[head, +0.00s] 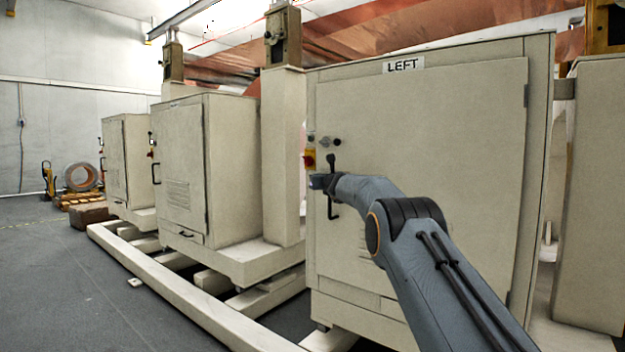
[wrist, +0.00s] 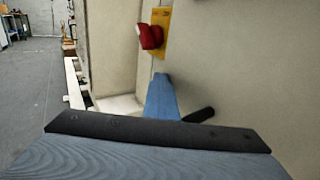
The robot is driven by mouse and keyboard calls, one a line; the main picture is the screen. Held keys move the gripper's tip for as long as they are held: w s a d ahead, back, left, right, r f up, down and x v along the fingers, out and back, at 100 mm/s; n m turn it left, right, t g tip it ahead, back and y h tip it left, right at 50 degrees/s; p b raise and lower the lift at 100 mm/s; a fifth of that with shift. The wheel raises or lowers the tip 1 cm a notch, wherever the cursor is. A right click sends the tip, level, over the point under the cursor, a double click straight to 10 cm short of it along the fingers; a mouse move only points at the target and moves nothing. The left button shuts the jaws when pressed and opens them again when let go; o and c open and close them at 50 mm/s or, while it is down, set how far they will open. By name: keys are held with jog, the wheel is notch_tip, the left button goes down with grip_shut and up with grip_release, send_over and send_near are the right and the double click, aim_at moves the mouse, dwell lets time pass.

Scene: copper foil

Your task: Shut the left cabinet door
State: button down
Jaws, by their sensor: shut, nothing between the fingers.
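The left cabinet door (head: 430,180) is a large cream panel below a LEFT label, with hinges on its right edge. It looks flush or nearly flush with the cabinet front; I cannot tell whether a small gap remains. Its black handle (head: 333,212) is near the door's left edge, partly hidden by my arm. My gripper (head: 318,182) is at that edge, in front of the handle. In the wrist view, the gripper's blue finger (wrist: 162,97) is close to the panel, with a black bar (wrist: 199,115) beside it, probably the handle. The gripper is shut and empty; contact is unclear.
A red switch on a yellow plate (head: 309,160) is just left of the door and also shows in the wrist view (wrist: 150,36). More cream cabinets (head: 180,165) stand to the left. A low cream rail (head: 175,290) runs along the floor.

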jog(key=shift+d+r+h+b, duration=0.15)
jog(key=shift+d+h+b, duration=0.15)
jog(key=shift+d+b, duration=0.4)
jog(key=s+a+b, duration=1)
jog(key=b, duration=0.9)
jog(key=shift+s+a+b, duration=0.2)
jog(key=shift+a+b, duration=0.1)
jog(key=shift+a, duration=0.1)
